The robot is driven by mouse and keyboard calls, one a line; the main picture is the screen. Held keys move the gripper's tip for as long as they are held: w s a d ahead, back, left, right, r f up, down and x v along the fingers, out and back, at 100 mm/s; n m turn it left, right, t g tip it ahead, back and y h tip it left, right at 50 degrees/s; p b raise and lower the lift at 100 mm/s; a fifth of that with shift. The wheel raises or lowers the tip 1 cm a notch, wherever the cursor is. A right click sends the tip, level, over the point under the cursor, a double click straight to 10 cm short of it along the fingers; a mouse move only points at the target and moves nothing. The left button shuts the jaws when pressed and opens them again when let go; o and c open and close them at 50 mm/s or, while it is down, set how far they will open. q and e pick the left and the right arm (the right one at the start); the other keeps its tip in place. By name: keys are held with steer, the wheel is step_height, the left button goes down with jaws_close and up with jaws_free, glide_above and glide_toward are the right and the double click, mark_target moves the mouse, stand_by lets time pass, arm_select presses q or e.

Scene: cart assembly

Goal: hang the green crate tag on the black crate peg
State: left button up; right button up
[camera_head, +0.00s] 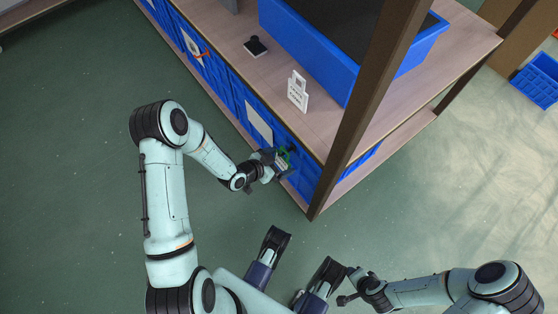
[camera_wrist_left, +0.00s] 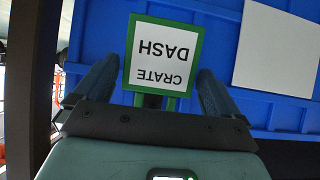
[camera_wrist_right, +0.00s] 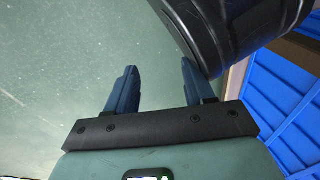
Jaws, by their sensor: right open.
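The green crate tag (camera_wrist_left: 165,55), a white plate reading "CRATE DASH" in a green frame, shows upside down in the left wrist view against a blue crate (camera_wrist_left: 95,25). Its narrow green end surrounds a dark piece (camera_wrist_left: 152,101) that looks like the black peg; whether it bears the tag is unclear. My left gripper (camera_wrist_left: 160,90) has its fingers wide apart, one on each side of the tag. In the head view, the left gripper (camera_head: 278,163) is at the crate front, with the green tag (camera_head: 284,157) partly hidden. My right gripper (camera_wrist_right: 160,80) is open and empty.
The crate stands in a wooden shelf unit with a dark post (camera_head: 352,110) just right of the left gripper. A white sign (camera_head: 298,92) and a small black object (camera_head: 256,46) are on the shelf top. The green floor (camera_head: 70,150) at left is clear.

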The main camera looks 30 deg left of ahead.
arm_select(q)
steer(key=shift+s, duration=0.1)
steer(key=p+v, duration=0.4)
steer(key=v, duration=0.9)
arm_select(e)
step_height(320, 180, up, 6)
steer(key=a, duration=0.2)
steer(key=shift+a+f+y, duration=0.15)
steer(key=shift+f+y, duration=0.05)
steer(key=shift+y, duration=0.1)
arm_select(q)
steer(key=shift+r, duration=0.1)
